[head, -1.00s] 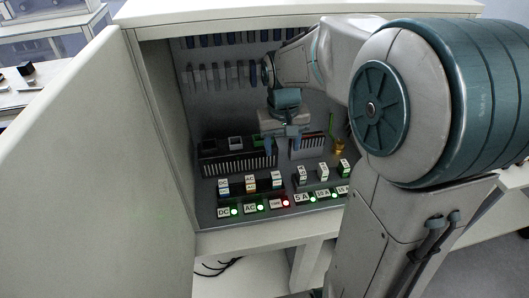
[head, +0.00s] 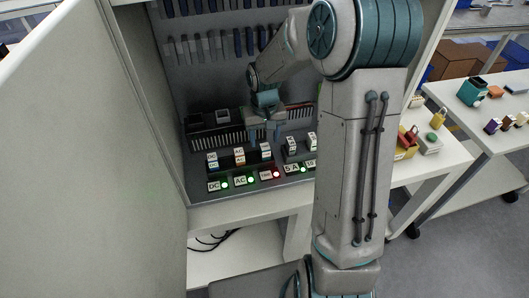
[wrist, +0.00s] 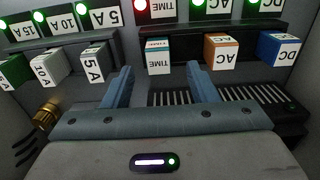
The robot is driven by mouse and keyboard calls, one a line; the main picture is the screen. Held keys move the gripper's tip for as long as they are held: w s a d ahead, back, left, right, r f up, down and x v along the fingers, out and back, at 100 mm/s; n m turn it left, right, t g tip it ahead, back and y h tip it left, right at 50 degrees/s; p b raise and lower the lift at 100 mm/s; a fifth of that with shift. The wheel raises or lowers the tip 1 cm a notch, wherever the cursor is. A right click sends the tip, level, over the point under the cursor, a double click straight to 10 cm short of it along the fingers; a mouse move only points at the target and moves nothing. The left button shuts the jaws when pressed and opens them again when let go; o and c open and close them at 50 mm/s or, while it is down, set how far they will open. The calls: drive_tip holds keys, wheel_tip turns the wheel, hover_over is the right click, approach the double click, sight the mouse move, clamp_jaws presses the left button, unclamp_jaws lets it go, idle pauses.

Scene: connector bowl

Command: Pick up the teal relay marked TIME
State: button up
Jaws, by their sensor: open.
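The teal relay marked TIME (wrist: 158,57) is an upright white-faced block with a teal band, standing in the row of relays. In the head view it is the third block from the left (head: 266,151), just in front of my gripper (head: 265,137). In the wrist view my gripper (wrist: 160,70) is open and empty, with one blue finger on each side of the relay's column. The relay sits at or just beyond the fingertips; I cannot tell whether it is between them. A TIME label with a red light (wrist: 140,4) is beyond it.
An orange AC relay (wrist: 221,50) and a blue DC relay (wrist: 278,48) stand to its right in the wrist view. A white 5A relay (wrist: 93,63) stands to its left. A black slotted strip (wrist: 175,97) lies close to the fingers. Cabinet walls (head: 100,130) enclose the panel.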

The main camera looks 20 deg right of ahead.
sight(265, 146)
wheel_tip(265, 146, down, 5)
drive_tip(key=shift+d+p, duration=0.1)
drive_tip(key=shift+p, duration=0.3)
drive_tip(key=c, duration=1.1)
